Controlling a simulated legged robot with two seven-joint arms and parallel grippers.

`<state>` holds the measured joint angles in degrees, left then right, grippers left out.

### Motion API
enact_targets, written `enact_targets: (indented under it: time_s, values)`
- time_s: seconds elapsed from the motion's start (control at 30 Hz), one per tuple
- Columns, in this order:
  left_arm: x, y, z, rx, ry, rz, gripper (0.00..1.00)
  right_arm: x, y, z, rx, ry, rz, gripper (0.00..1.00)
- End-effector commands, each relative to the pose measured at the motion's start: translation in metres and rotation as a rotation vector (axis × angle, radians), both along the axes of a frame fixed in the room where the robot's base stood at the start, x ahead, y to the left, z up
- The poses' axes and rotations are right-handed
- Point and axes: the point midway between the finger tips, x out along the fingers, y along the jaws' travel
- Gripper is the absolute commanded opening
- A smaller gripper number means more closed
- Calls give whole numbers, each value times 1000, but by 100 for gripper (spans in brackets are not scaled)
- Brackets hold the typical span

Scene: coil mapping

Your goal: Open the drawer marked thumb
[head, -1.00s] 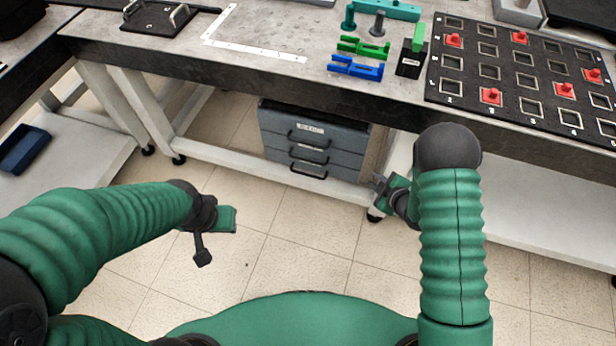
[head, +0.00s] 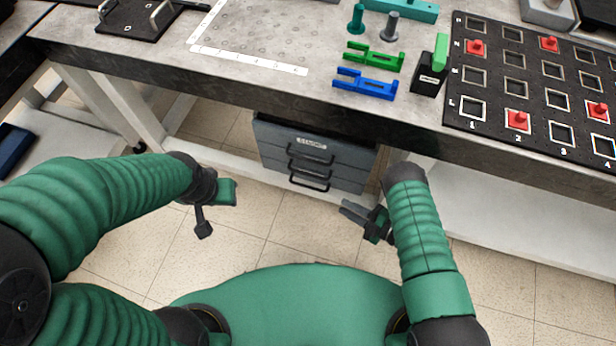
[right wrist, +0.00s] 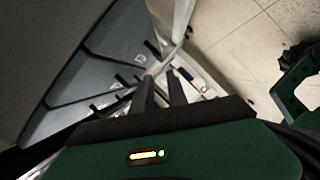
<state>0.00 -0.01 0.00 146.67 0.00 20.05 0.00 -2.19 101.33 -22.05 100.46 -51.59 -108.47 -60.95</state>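A grey drawer cabinet (head: 264,140) stands under the bench, with several stacked drawers and black bar handles. Its top drawer (head: 275,142) carries a white label whose text is too small to read, so I cannot tell which drawer is marked thumb. The drawers look closed. My right gripper (head: 347,212) is open and empty, in front of the cabinet's right side, fingers pointing left. In the right wrist view, its two dark fingers (right wrist: 161,80) stand apart, with grey drawer fronts (right wrist: 100,50) beyond, to the left. My left gripper (head: 217,212) hangs left of the cabinet; its finger gap is unclear.
The bench top (head: 300,105) overhangs the cabinet. On it are green (head: 373,57) and blue (head: 365,84) blocks, a black grid board (head: 490,128) with red pegs, and a black tray (head: 135,24). White bench legs (head: 125,105) flank the cabinet. The tiled floor in front is clear.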

Motion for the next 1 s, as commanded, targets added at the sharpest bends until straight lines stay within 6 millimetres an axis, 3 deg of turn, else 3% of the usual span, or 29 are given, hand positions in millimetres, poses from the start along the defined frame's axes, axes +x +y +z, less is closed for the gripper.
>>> enact_targets:
  time_s: [0.6, 0.77, 1.0]
  values:
    - [0, 0, -48, 0, 0, 0, 35, 85, 114, -35, 1, 1, 0, 19]
    - [0, 0, -51, 0, 0, 0, 35, 93, 125, -36, -1, 2, -1, 19]
    - [0, 0, -50, 0, 0, 0, 35, 94, 126, -35, -1, 3, -2, 19]
